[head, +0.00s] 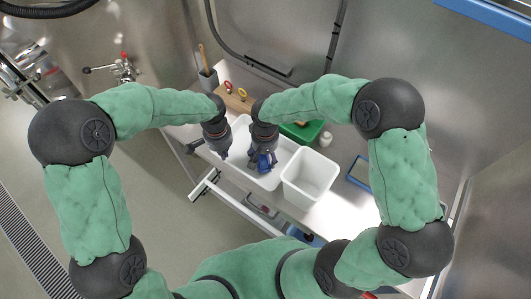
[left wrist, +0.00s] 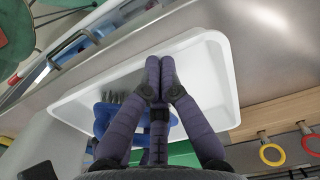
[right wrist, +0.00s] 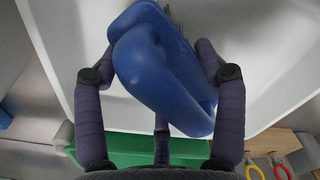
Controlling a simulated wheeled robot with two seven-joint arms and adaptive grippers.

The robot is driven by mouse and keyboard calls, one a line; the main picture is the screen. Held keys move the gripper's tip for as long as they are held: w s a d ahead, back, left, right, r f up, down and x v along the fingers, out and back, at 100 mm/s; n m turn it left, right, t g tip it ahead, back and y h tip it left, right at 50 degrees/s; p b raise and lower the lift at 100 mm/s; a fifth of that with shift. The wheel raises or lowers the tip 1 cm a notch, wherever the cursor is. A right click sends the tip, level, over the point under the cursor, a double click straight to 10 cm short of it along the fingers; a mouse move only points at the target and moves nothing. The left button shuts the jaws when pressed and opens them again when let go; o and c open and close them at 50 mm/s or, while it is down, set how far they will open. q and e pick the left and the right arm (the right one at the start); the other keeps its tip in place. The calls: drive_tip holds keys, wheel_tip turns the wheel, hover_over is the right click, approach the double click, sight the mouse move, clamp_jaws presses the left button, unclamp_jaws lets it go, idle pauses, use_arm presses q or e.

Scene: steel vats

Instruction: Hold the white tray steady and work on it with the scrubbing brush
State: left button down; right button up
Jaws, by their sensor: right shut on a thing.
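The white tray (head: 239,165) lies on the worktop, under both my grippers. It fills much of the left wrist view (left wrist: 207,75) and shows behind the brush in the right wrist view (right wrist: 268,45). My left gripper (head: 223,156) points down at the tray's left part, its fingertips together near the rim (left wrist: 160,60). I see nothing between them; contact with the tray is unclear. My right gripper (head: 262,166) is shut on the blue scrubbing brush (right wrist: 165,70), fingers on both sides of its looped handle. Grey bristles of the brush (left wrist: 104,118) show over the tray.
A white square bin (head: 311,176) stands right of the tray. Behind are a green board (head: 303,132), a white bottle (head: 325,139), a wooden board (head: 236,101) with red and yellow rings, and a dark cup (head: 208,79). A blue-framed item (head: 360,172) lies further right.

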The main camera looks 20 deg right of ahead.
drive_tip(key=shift+w+a, duration=1.35)
drive_tip(key=shift+w, duration=0.3)
use_arm(q)
drive_tip(key=shift+w, duration=0.1)
use_arm(e)
drive_tip(key=shift+s+d+r, duration=0.1)
drive_tip(key=shift+s+d, duration=1.35)
drive_tip(key=shift+s, duration=0.25)
drive_tip(key=shift+r, duration=2.95)
